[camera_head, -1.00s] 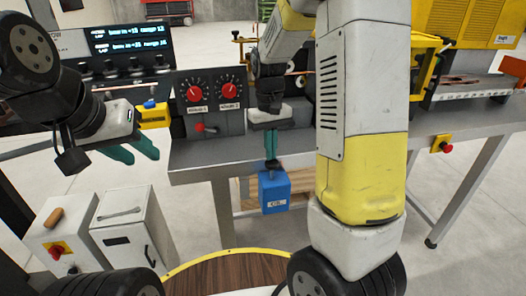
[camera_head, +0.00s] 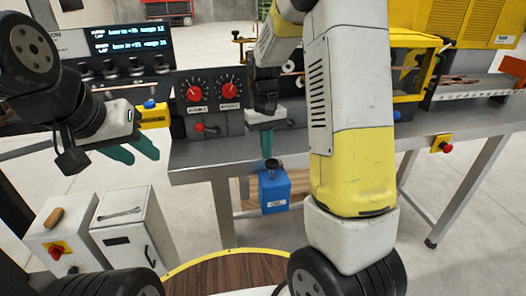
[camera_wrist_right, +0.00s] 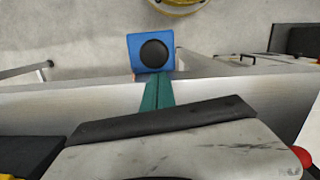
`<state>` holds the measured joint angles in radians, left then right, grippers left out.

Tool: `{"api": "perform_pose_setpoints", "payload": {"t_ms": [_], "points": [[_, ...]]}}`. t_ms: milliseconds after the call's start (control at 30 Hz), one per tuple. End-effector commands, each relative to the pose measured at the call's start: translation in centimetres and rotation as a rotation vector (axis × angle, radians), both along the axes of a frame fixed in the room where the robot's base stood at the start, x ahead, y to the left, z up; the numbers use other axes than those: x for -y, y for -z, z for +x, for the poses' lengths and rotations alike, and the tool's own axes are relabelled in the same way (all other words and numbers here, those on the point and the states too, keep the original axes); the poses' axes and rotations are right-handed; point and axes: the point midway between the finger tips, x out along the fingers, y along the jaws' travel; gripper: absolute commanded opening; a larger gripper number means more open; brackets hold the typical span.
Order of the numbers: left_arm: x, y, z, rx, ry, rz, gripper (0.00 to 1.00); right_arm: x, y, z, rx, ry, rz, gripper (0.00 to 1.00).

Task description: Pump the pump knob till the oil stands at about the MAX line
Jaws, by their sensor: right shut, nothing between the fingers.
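The blue pump box (camera_head: 274,190) hangs at the front edge of the bench, with a black round pump knob (camera_head: 272,163) on top. The knob also shows from above in the right wrist view (camera_wrist_right: 154,53). My right gripper (camera_head: 267,154) is shut and empty, its green fingers pointing down just above the knob. In the right wrist view the fingertips (camera_wrist_right: 158,76) appear just short of the knob, and it is not covered. My left gripper (camera_head: 135,152) is open and empty, off to the left. The oil level and MAX line cannot be made out.
The grey bench (camera_head: 200,157) carries a control box with red dials (camera_head: 211,100) behind my right gripper. A yellow-framed machine (camera_head: 410,75) stands on the right. White cabinets (camera_head: 128,232) stand at the lower left. A round wooden top (camera_head: 225,275) is in the foreground.

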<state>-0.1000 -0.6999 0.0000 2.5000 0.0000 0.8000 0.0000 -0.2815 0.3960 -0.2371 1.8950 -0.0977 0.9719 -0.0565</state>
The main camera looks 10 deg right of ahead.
Motion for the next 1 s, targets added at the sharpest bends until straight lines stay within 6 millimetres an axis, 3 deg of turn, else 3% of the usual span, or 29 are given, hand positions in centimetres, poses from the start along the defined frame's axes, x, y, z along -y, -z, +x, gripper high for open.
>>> {"api": "perform_pose_setpoints", "payload": {"t_ms": [167,600,1000], "points": [[0.0,0.0,0.0,0.000,0.000,0.000,0.36,0.0,-0.7,0.1,0.002,0.000,0.000,0.00],[0.0,0.0,0.0,0.000,0.000,0.000,0.36,-0.1,-7.2,0.8,0.002,0.000,0.000,0.00],[0.0,0.0,0.0,0.000,0.000,0.000,0.36,-0.1,-7.8,0.8,0.000,0.000,0.000,0.00]]}}
